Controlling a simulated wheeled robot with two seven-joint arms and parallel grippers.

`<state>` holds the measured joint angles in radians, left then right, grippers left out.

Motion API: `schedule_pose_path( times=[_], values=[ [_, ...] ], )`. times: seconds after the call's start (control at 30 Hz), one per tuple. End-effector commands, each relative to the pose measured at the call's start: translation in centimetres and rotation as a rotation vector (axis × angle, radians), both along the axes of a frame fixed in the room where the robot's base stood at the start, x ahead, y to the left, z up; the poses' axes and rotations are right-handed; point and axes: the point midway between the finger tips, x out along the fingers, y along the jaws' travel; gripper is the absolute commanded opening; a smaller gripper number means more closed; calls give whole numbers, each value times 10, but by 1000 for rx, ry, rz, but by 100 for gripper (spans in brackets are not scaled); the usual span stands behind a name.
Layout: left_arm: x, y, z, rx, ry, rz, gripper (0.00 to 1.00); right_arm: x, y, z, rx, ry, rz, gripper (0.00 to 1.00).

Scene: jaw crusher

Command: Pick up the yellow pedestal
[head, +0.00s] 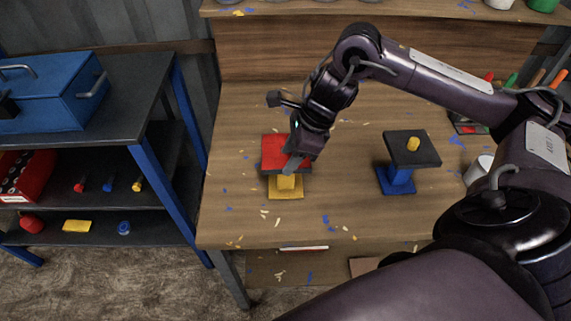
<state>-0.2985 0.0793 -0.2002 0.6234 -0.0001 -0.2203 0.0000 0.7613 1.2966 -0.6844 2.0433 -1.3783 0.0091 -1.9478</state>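The yellow pedestal (286,190) stands on the wooden workbench, left of its middle. It has a square yellow foot and a short yellow column. A red square plate (274,150) sits on top of it. My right gripper (293,164) reaches down from the upper right, over the plate, and covers its right part. A grey fingertip shows at the plate's front edge, close to the yellow column. I cannot tell whether it touches or whether the fingers are apart. My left gripper is not in view.
A blue pedestal (398,180) with a dark plate (412,149) and a yellow peg stands to the right on the workbench (340,215). Shelves at left hold a blue toolbox (52,100) and a red bin (24,174). A white cup (478,170) is at the right. The bench between the pedestals is mostly clear.

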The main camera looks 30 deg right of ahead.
Motion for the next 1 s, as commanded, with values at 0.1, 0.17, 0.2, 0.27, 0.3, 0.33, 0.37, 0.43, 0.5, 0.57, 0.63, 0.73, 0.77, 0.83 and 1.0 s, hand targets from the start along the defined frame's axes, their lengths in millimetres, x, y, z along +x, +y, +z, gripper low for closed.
schedule_pose_path(
  times=[0.1, 0.17, 0.2, 0.27, 0.3, 0.33, 0.37, 0.43, 0.5, 0.57, 0.63, 0.73, 0.77, 0.83, 1.0],
  values=[
    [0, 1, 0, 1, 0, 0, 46, 0, 0, 0, 0, 1, 0, 24],
    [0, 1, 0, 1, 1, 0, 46, 0, 0, 0, 0, 1, 0, 16],
    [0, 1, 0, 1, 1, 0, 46, 0, 0, 0, 0, 1, 0, 11],
    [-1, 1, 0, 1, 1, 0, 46, -1, 0, 0, 0, 1, 0, 3],
    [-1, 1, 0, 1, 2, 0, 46, -1, 0, 0, 0, 1, 0, 0],
    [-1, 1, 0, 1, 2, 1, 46, -1, 0, 0, 0, 1, 0, 0],
    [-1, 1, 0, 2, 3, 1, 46, -1, 0, 0, 0, 1, 0, 0],
    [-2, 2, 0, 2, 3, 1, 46, -1, 0, 0, 0, 2, 1, 0],
    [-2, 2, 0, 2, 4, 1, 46, 0, 0, 1, 1, -2, 1, 0],
    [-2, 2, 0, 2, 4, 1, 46, 0, 0, 1, 1, -2, 1, 0],
    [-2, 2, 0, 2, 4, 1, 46, 0, 0, 1, 0, -2, 1, 0],
    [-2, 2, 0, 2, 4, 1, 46, 0, 0, 2, 1, -2, 1, 0],
    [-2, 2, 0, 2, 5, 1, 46, 0, 0, 3, 1, -2, 1, 0],
    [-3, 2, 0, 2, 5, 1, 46, 1, 0, 6, 1, -4, 1, 0],
    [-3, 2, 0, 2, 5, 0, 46, 2, 1, 24, 2, -8, 2, 0]
  ],
)
